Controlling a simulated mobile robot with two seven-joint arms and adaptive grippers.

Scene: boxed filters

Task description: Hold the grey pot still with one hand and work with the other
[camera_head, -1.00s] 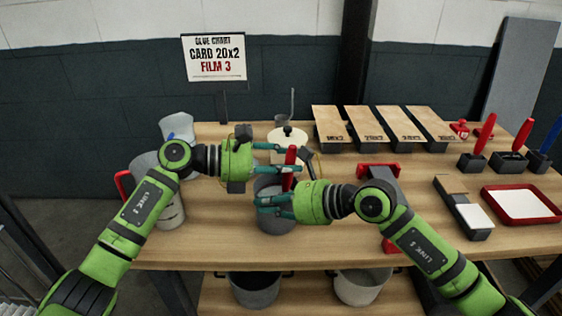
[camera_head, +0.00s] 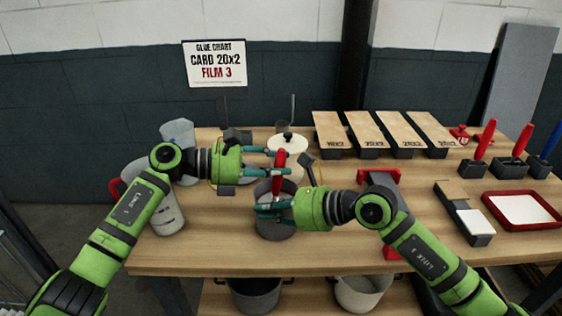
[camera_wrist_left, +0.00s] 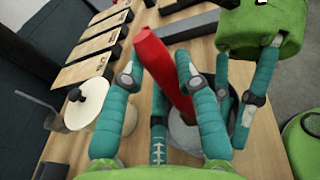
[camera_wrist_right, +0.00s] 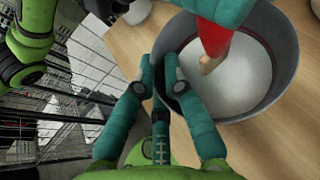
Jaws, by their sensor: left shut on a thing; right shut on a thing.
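The grey pot (camera_head: 276,228) stands on the bench, and white material shows inside it in the right wrist view (camera_wrist_right: 238,85). My right gripper (camera_head: 268,210) is shut on the pot's near-left rim; its fingers also show in the right wrist view (camera_wrist_right: 160,75). My left gripper (camera_head: 275,160) is above the pot, shut on a red-handled tool (camera_head: 280,165). The red handle stands tilted between the fingers in the left wrist view (camera_wrist_left: 163,65). Its pale tip is inside the pot in the right wrist view (camera_wrist_right: 211,63); whether it touches the white material I cannot tell.
A white-lidded pot (camera_head: 290,143) stands just behind. Pale jugs (camera_head: 165,210) are at the left. Labelled boards (camera_head: 368,130), red and blue tools in holders (camera_head: 487,140) and a red tray (camera_head: 522,208) fill the right. A sign (camera_head: 216,64) reads CARD 20x2, FILM 3.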

